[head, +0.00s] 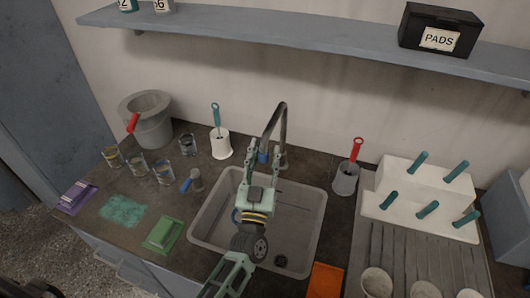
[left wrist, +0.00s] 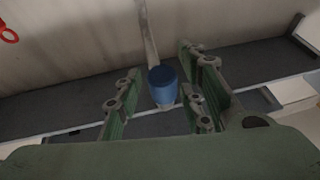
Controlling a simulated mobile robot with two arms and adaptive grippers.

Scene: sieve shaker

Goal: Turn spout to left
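The dark curved spout (head: 276,117) rises behind the sink (head: 316,215) and arches over it, ending in a blue tip (head: 263,156). My left gripper (head: 264,148) reaches up over the sink with one finger on each side of the blue tip. In the left wrist view, the blue tip (left wrist: 162,86) lies between the two green-grey fingers, with gaps showing beside it, so the gripper (left wrist: 161,95) is open. Whether either finger touches the tip is not clear. The spout's pipe (left wrist: 148,35) runs up behind the tip. My right gripper is not in view.
A white brush holder (head: 221,146) stands left of the spout and a grey one with a red-handled brush (head: 346,178) stands right. Glasses (head: 164,172) and a green sponge-like block (head: 164,235) are on the left counter. A white peg rack (head: 400,213) stands right. A shelf (head: 300,43) hangs above.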

